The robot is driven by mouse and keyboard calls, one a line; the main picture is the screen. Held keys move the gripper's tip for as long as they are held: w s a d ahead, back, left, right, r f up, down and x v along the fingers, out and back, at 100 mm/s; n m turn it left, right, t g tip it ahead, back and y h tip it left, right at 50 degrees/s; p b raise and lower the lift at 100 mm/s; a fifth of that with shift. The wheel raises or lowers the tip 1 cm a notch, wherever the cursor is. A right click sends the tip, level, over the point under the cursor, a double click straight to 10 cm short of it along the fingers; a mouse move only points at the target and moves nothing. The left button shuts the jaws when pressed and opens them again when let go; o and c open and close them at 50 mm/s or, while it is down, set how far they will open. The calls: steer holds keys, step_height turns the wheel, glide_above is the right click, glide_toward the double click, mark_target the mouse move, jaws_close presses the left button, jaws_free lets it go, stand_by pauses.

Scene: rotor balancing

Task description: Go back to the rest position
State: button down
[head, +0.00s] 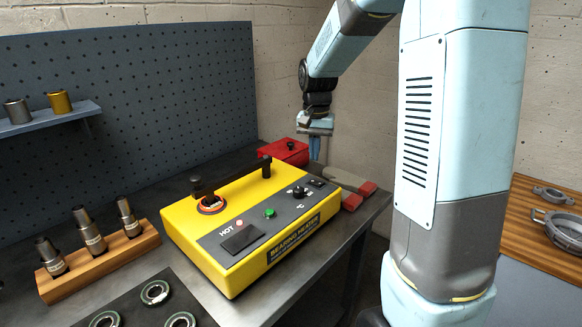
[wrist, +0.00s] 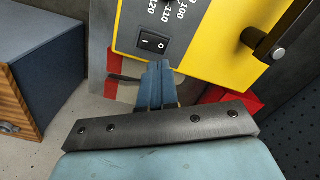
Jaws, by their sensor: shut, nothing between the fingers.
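My gripper (head: 315,148) is shut and empty, pointing down in the air above the right back end of the yellow bearing heater (head: 250,228). In the wrist view my gripper's blue fingers (wrist: 158,68) are together, and their tips appear close to the heater's black rocker switch (wrist: 153,42). The switch is marked I and O. A dark bar (head: 230,178) lies across the heater's top. Whether the fingers touch anything is not clear.
A red box (head: 284,152) stands behind the heater. A wooden rack (head: 100,268) holds metal cylinders at left, with bearings (head: 155,292) in front. A wooden-topped table (head: 535,225) stands at right.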

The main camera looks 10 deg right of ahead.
steer(key=s+r+n+t, duration=0.2)
steer(key=s+r, duration=0.3)
steer(key=s, duration=0.8)
steer(key=s+a+r+n+t, duration=0.1)
steer(key=s+r+n+t, duration=0.2)
steer(key=s, duration=1.1)
step_height(320, 180, up, 2)
steer(key=shift+r+t, duration=0.2)
steer(key=shift+t, duration=0.1)
